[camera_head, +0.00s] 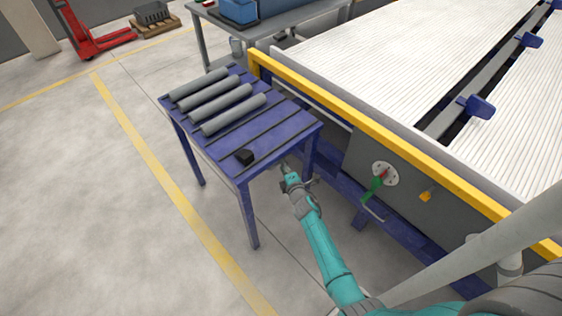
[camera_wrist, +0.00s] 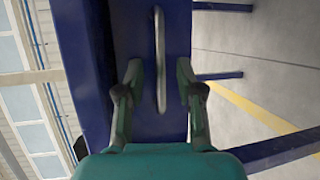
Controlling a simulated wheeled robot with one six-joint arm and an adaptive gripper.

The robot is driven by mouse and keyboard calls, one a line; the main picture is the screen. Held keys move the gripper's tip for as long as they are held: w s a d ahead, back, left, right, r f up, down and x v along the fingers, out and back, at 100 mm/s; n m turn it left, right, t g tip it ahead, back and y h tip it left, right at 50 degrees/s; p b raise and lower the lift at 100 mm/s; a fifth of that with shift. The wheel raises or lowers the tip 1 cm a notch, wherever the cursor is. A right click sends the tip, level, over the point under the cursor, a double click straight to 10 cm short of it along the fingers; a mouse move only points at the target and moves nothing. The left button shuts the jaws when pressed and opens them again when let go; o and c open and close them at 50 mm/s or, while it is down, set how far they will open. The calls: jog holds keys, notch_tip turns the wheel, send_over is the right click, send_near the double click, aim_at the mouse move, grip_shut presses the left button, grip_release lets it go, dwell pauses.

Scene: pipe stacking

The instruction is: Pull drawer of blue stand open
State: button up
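The blue stand (camera_head: 283,128) has a slatted top and stands left of my arm in the head view. Its near end faces my gripper (camera_head: 289,172). In the wrist view a blue front panel (camera_wrist: 126,32) carries a thin grey bar handle (camera_wrist: 161,62). My gripper (camera_wrist: 158,75) also shows there, with its two fingers apart, one on each side of the handle's lower part. Neither finger visibly touches the handle. The drawer itself is hard to make out in the head view.
Close on the right are a yellow rail (camera_head: 370,115), a grey panel and a green lever (camera_head: 373,188). Open floor (camera_head: 90,200) lies to the left.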

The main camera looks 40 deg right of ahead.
jog(key=shift+x, duration=1.7)
grip_shut()
